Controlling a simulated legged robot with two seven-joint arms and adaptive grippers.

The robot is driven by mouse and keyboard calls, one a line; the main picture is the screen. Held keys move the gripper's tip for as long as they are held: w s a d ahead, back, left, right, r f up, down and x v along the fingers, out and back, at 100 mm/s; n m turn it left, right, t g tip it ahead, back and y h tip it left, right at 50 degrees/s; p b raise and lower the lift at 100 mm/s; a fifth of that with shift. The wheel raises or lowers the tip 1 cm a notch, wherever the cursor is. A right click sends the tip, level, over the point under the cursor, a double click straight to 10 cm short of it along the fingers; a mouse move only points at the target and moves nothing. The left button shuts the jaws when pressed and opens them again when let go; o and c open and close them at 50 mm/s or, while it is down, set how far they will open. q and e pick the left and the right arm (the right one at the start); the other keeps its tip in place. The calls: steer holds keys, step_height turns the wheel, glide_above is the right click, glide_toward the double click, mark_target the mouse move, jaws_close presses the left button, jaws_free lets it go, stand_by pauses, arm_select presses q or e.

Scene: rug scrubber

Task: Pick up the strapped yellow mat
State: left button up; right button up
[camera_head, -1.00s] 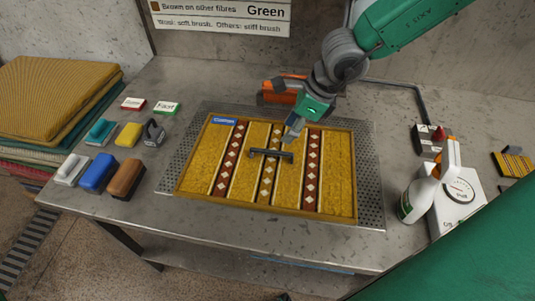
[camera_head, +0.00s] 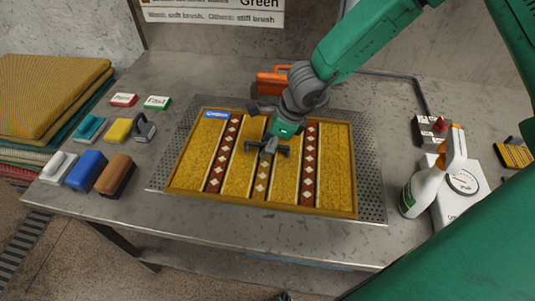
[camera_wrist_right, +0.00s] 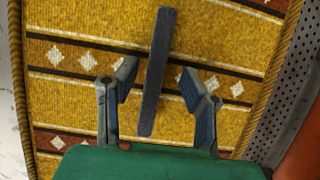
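The yellow mat (camera_head: 340,170) lies flat on the table, with dark red-brown diamond stripes and a blue label at its far left corner. A dark grey bar-like strap handle (camera_wrist_right: 156,75) sits across its middle. My right gripper (camera_head: 267,147) is low over the middle of the mat in the head view and partly hides the handle. In the right wrist view its two fingers (camera_wrist_right: 158,88) are open, one on each side of the bar, with gaps showing between. I see no left gripper that I can make out.
A perforated metal plate (camera_head: 372,203) lies under the mat. Brushes and blocks, including a blue brush (camera_head: 87,171), stand at the left. An orange tool (camera_head: 273,82) is behind the mat. A spray bottle (camera_head: 421,190) and a scale (camera_head: 462,184) stand at the right.

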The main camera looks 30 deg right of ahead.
steer(key=shift+s, duration=0.1)
steer(key=shift+a, duration=0.1)
steer(key=shift+a+f, duration=0.1)
steer(key=shift+a, duration=0.2)
steer(key=shift+d, duration=0.25)
steer(key=shift+d+f, duration=0.1)
steer(key=shift+d, duration=0.05)
jaws_close()
